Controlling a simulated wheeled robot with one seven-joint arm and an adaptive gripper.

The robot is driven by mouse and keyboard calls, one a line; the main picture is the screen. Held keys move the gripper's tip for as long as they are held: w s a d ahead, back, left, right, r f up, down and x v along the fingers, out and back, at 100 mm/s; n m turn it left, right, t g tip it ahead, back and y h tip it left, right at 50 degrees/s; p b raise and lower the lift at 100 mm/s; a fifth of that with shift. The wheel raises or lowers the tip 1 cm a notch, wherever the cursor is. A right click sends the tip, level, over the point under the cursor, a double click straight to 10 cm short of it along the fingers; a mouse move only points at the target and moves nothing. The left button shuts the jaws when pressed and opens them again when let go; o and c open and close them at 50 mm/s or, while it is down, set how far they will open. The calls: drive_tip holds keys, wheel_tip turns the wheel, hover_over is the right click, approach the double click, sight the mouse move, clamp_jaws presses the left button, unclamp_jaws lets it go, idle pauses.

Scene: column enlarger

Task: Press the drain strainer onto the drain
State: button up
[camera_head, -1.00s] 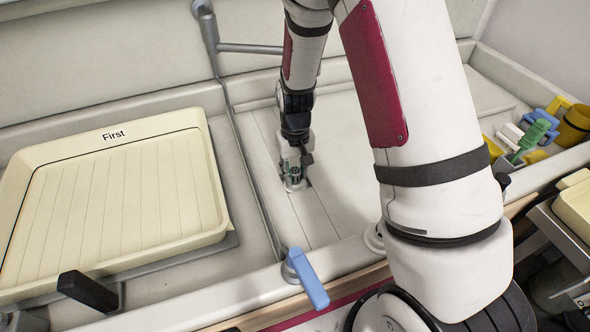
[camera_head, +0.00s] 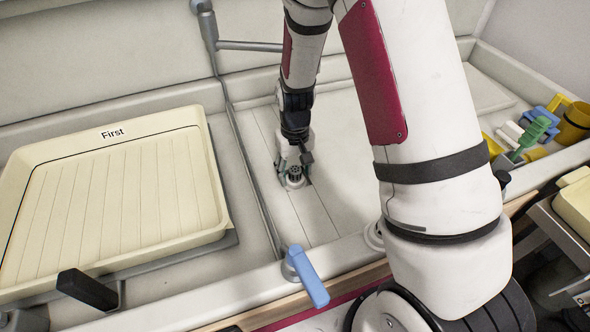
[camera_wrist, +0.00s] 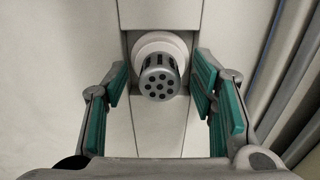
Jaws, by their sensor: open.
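The drain strainer (camera_wrist: 158,80) is a grey cylinder with round holes in its end and slots in its side. It stands upright on a pale round collar (camera_wrist: 160,46) in the sink floor, in the wrist view. The collar hides the drain opening, and I cannot tell how deep the strainer sits. In the head view the strainer (camera_head: 295,173) is small beneath my gripper. My gripper (camera_wrist: 165,98) is open, with a teal-padded finger on each side of the strainer and clear gaps to it.
A cream tray labelled "First" (camera_head: 216,205) lies at the left of the sink. A metal pipe (camera_head: 247,160) runs between tray and gripper. A blue lever (camera_head: 308,276) is on the front edge. Several coloured tools and a yellow cup (camera_head: 574,123) stand at the right.

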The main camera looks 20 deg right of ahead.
drive_tip(key=shift+o, duration=0.6)
drive_tip(key=shift+r+p, duration=1.2)
drive_tip(key=shift+r, duration=1.1)
wheel_tip(320, 180, up, 12)
idle(1.2)
